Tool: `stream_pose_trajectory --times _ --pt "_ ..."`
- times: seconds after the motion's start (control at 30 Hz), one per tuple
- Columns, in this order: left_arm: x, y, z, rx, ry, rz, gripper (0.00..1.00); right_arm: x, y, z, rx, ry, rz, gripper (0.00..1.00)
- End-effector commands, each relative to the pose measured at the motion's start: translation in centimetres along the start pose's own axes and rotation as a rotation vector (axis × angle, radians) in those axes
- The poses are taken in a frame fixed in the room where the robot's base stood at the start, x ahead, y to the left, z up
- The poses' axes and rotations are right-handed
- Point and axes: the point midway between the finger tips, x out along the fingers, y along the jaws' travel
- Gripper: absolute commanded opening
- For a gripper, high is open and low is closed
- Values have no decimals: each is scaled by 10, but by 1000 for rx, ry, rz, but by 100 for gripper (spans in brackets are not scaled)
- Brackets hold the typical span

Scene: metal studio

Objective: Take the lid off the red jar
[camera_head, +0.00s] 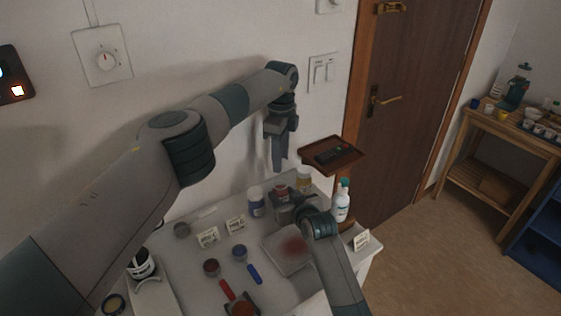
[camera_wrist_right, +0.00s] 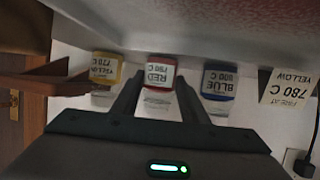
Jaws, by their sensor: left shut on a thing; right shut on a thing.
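The red jar (camera_head: 281,189) stands between a blue-labelled and a yellow-labelled jar at the table's back. In the right wrist view, which is upside down, its red label (camera_wrist_right: 160,72) sits between my right fingers. My right gripper (camera_head: 283,198) is shut on the jar's body from the front. My left gripper (camera_head: 279,168) points down from above, over the red jar. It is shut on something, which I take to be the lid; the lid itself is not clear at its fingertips. Whether it touches the jar I cannot tell.
The blue jar (camera_head: 256,202) and yellow jar (camera_head: 304,178) stand close on either side. A white bottle (camera_head: 341,203) is at the right. A brown stand (camera_head: 332,152) rises behind. Small cups, cards and brushes lie in front.

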Motion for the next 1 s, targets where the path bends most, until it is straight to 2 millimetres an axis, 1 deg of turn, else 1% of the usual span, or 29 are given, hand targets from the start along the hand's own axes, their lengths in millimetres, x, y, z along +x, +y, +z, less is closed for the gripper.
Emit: stream_pose_trajectory --times 0.1,0.13,0.17,0.2,0.67,0.87,1.0 --pt "0 0 0 0 0 0 7 0 0 0 0 -1 0 0" --pt "0 0 0 0 0 0 7 0 0 0 0 -1 0 45" --pt "0 0 0 0 0 0 7 0 0 0 0 -1 0 52" --pt "0 0 0 0 0 0 7 0 0 0 0 -1 0 62" --pt "1 0 0 0 0 0 7 -3 0 0 0 0 0 62" --pt "2 0 0 0 0 0 7 -17 0 0 0 2 0 62" --pt "4 0 0 0 0 0 7 -34 0 1 0 2 0 62"
